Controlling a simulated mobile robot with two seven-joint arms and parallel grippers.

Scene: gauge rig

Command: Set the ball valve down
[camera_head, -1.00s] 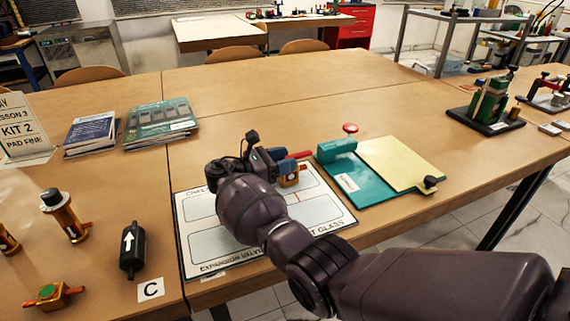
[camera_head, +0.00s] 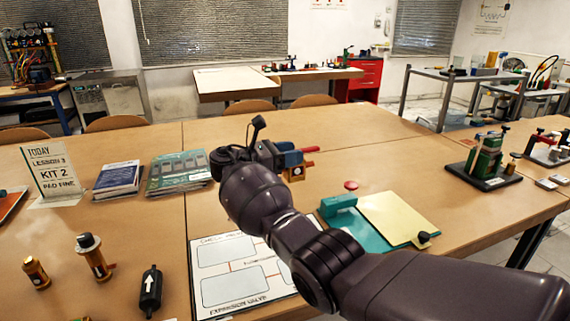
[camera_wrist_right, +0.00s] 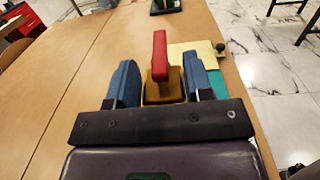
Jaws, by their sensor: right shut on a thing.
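The ball valve (camera_head: 296,174) has a brass-coloured body and a red lever. My right gripper (camera_head: 290,160) is shut on it and holds it up above the table. In the right wrist view the valve body (camera_wrist_right: 163,90) sits between the two blue fingers of the gripper (camera_wrist_right: 161,82), with the red lever sticking up and away. The white board with outlined, labelled boxes (camera_head: 215,247) lies on the table below and left of the valve. My right arm hides the board's right part. My left gripper is not in view.
A teal block with a red knob (camera_head: 340,202) and a teal plate with a yellow sheet (camera_head: 395,216) lie right of the board. A black cylinder with a white arrow (camera_head: 150,290) is near the front. The table behind is clear.

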